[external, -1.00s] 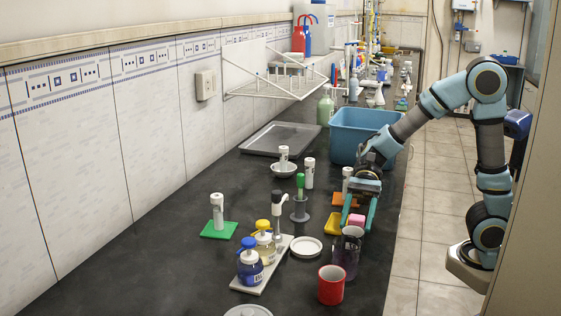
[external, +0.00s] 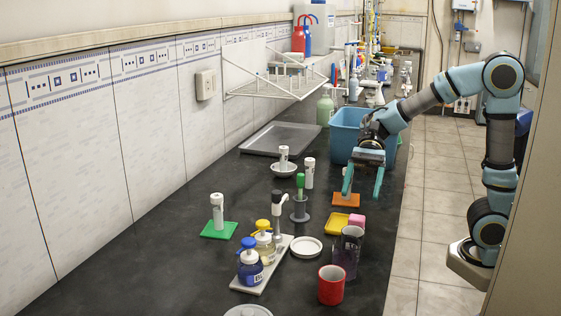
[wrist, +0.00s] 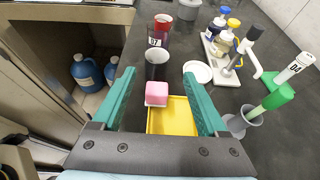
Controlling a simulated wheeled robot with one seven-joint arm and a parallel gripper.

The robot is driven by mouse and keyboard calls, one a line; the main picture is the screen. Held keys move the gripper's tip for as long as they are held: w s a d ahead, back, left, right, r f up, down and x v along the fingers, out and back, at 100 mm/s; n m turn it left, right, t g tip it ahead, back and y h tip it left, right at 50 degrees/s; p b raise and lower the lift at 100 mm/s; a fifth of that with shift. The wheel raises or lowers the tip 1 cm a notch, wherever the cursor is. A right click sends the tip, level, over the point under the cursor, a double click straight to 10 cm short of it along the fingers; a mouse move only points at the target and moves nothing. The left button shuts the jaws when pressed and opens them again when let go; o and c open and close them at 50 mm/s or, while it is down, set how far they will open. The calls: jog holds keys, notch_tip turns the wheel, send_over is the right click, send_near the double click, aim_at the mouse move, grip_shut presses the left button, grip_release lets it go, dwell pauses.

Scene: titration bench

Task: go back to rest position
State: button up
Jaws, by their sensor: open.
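My gripper (external: 362,192) is open and empty, pointing down above the right edge of the bench, close to the orange mat (external: 345,200). In the wrist view its two teal fingers (wrist: 157,82) stand wide apart. Between them in that picture appear a pink block (wrist: 157,94) and a yellow tray (wrist: 176,116), both below and apart from the fingers. In the external view the yellow tray (external: 336,225) and pink block (external: 357,220) are in front of the gripper. My arm is bent, with its elbow high on the right.
A blue tub (external: 345,122) stands just behind the gripper. A dark cup (external: 348,255), red mug (external: 331,286), white dish (external: 307,247) and bottles on a white plate (external: 267,283) stand in front. A green-topped stand (external: 300,208) is to the left. The aisle floor right is clear.

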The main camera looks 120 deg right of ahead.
jog(key=shift+r, duration=0.65)
jog(key=w+d+r+m+t+h+p, duration=0.1)
jog(key=w+r+m+t+h+p, duration=0.45)
jog(key=w+m, duration=0.5)
jog(key=m+g+h+p, duration=0.75)
jog(key=m+p, duration=0.65)
jog(key=m, duration=1.4)
send_over(354, 216)
jog(key=shift+g+y, duration=0.6)
jog(key=shift+y, duration=0.1)
notch_tip(354, 216, down, 6)
jog(key=s+a+f+m+g+y+p, duration=0.1)
jog(key=s+a+f+m+g+p, duration=0.1)
jog(key=s+a+m+g, duration=0.2)
jog(key=s+a+m, duration=0.3)
jog(key=s, duration=0.2)
jog(key=shift+s+a+g+y+p, duration=0.15)
jog(key=shift+s+g+y+p, duration=0.15)
jog(key=shift+g+y, duration=0.1)
jog(key=shift+m, duration=0.25)
